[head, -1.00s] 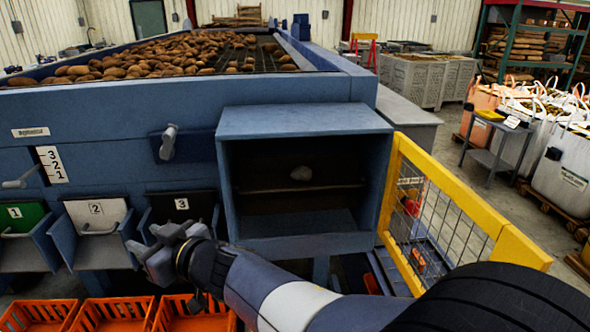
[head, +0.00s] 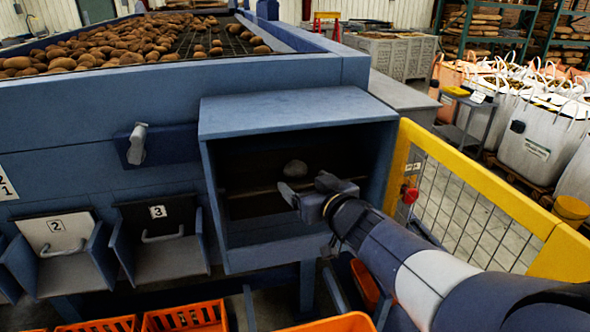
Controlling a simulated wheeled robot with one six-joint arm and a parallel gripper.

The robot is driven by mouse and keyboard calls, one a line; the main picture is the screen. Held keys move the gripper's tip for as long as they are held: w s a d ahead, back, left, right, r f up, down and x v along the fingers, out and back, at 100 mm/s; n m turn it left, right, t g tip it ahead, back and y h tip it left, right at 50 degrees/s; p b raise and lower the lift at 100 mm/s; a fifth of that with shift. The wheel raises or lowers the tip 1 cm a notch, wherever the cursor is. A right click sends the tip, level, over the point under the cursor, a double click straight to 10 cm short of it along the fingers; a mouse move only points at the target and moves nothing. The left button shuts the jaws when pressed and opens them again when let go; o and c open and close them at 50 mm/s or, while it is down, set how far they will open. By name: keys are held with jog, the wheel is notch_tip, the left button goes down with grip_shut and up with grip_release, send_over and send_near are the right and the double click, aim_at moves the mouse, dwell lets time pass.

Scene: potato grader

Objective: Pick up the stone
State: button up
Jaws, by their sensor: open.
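The stone (head: 295,168) is a small grey rounded lump. It lies inside the dark open-fronted blue box (head: 297,113), towards the back, by a ledge or bar that crosses the inside. My gripper (head: 302,194) is at the box's opening, in front of the stone and slightly below it in the picture. It is open and holds nothing that I can see. One finger shows at its left; the other is mostly hidden by the gripper body. The gap between gripper and stone is hard to judge.
A yellow mesh gate (head: 470,190) stands right of the box, close to my arm. Numbered chutes (head: 160,240) are to its left, with orange crates (head: 188,317) below. A lever (head: 137,145) sticks out of the blue grader wall. Potatoes (head: 125,45) lie on the deck above.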

aim_at(299, 171)
jog(key=shift+w+d, duration=0.2)
jog(key=shift+w, duration=0.3)
jog(key=shift+x, duration=2.35)
jog(key=shift+d+r, duration=0.1)
jog(key=shift+r, duration=0.1)
jog(key=c, duration=1.1)
jog(key=shift+r, duration=0.1)
